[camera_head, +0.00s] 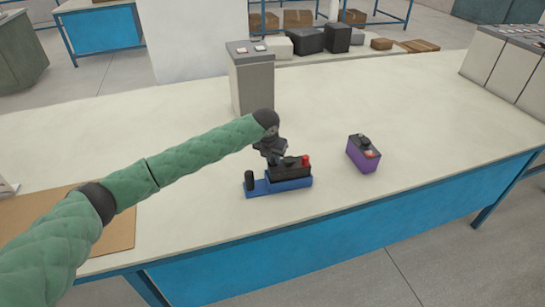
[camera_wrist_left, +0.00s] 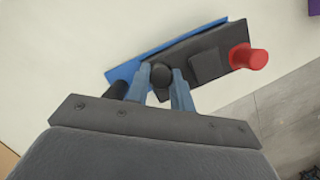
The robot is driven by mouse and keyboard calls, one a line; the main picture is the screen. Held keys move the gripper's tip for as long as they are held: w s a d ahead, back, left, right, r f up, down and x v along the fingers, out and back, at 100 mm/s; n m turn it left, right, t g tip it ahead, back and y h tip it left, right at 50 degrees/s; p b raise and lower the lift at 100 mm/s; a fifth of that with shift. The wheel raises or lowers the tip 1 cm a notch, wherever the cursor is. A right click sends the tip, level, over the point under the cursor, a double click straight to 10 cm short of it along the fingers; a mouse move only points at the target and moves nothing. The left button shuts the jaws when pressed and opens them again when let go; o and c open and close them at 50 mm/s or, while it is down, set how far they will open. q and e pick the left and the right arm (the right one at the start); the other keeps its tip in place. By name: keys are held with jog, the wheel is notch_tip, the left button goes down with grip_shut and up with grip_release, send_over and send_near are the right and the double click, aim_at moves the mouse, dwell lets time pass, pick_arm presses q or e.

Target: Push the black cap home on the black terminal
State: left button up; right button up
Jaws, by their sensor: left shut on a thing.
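A black battery (camera_head: 291,172) sits in a blue holder (camera_head: 291,185) near the table's front edge; in the left wrist view the battery (camera_wrist_left: 222,42) and holder (camera_wrist_left: 150,57) lie tilted. A red cap (camera_head: 306,160) stands on the battery's right end and also shows in the left wrist view (camera_wrist_left: 249,57). My left gripper (camera_head: 278,160) is over the battery's other end, pointing down. Its fingers (camera_wrist_left: 165,82) are shut on a round black cap (camera_wrist_left: 161,74). The black terminal is hidden beneath it, and I cannot tell how far down the cap sits.
A black upright post (camera_head: 249,178) stands on the holder's left end, close to the gripper. A purple battery (camera_head: 363,155) stands to the right. A grey box (camera_head: 251,80) stands behind. A brown board (camera_head: 112,232) lies left. The table between is clear.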

pick_arm(q)
jog(key=shift+f, duration=0.1)
jog(key=o, duration=1.5)
jog(key=shift+r+p, duration=2.55)
jog(key=shift+r, duration=1)
